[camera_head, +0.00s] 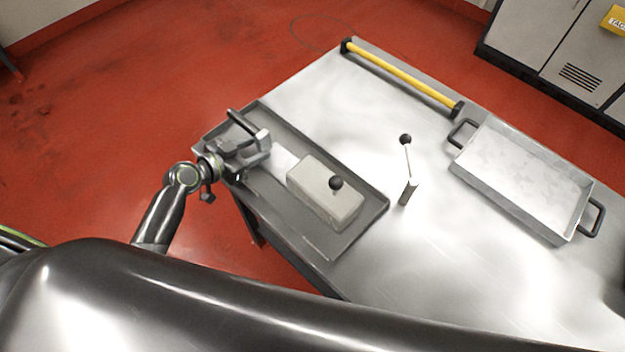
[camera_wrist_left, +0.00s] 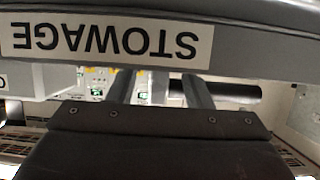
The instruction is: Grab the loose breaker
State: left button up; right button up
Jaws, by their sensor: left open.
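A pale grey block with a black ball knob, which looks like the loose breaker (camera_head: 312,193), lies in a shallow grey tray (camera_head: 362,218) on the metal table. My left gripper (camera_head: 258,137) is over the far left end of this tray, left of the block and apart from it. In the left wrist view the two dark fingers of the left gripper (camera_wrist_left: 160,88) reach under a grey edge with an upside-down STOWAGE label (camera_wrist_left: 105,38). The block is not seen in that view. My right gripper is not in view.
A thin lever with a black ball (camera_head: 407,165) stands on the table (camera_head: 440,260) right of the tray. A metal pan with two handles (camera_head: 478,177) is farther right. A yellow bar (camera_head: 400,75) runs along the far edge. Grey cabinets (camera_head: 540,35) stand beyond.

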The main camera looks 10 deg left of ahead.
pick_arm(q)
grip_shut()
dwell(0.3)
jog(key=shift+r, duration=0.1)
